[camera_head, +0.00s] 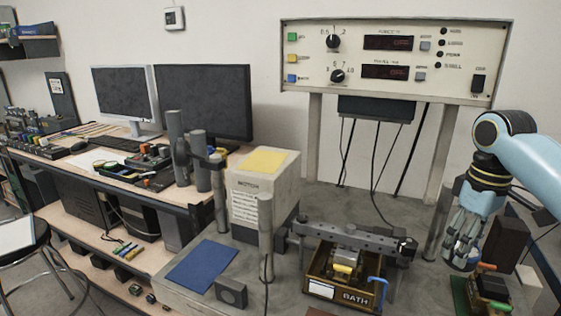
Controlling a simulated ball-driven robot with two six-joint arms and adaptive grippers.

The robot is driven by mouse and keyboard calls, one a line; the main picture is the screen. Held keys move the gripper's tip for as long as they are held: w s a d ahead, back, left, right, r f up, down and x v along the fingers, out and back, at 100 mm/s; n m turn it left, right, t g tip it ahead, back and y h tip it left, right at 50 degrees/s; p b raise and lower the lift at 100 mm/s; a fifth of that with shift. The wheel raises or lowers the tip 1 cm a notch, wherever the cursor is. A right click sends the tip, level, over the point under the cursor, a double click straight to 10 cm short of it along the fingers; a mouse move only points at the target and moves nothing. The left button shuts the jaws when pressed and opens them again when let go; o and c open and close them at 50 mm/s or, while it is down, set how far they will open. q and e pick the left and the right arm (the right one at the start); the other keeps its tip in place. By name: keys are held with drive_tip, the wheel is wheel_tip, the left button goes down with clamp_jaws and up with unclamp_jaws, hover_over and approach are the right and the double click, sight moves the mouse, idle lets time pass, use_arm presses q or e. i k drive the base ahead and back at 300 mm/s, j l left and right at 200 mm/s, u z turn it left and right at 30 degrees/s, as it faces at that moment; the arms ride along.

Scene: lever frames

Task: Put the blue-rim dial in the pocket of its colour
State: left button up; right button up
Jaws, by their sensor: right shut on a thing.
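My right gripper (461,258) hangs at the right, pointing down, on the arm that comes in from the right edge. It is shut on a small dark thing, mostly hidden between its fingers. I cannot make out a blue rim on it. A flat blue patch (202,264) lies on the grey bench at the front left. A yellow patch (263,161) lies on top of a pale box. I cannot pick out the blue-rim dial or a pocket for certain. My left gripper is not in view.
A brown tray marked BATH (354,298) stands at the front centre under a grey bar (352,237). A small grey block (231,291) sits beside the blue patch. Colourful-handled items (489,288) stand below my right gripper. A control panel (395,62) rises behind.

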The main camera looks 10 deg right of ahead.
sight(123, 174)
drive_tip(key=k+j, duration=0.1)
drive_tip(key=j, duration=0.25)
drive_tip(key=k+j+u, duration=0.1)
drive_tip(key=j, duration=0.25)
drive_tip(key=i+j+u, duration=0.15)
drive_tip(key=j+u, duration=0.3)
drive_tip(key=i+j+u, duration=0.2)
drive_tip(key=u, duration=0.25)
drive_tip(key=i+z, duration=0.1)
drive_tip(key=i, duration=0.5)
drive_tip(key=i+z, duration=0.15)
drive_tip(key=i, duration=0.5)
drive_tip(key=i+j+z, duration=0.1)
drive_tip(key=i, duration=0.5)
drive_tip(key=i+j+z, duration=0.1)
drive_tip(key=i, duration=0.55)
drive_tip(key=j, duration=0.1)
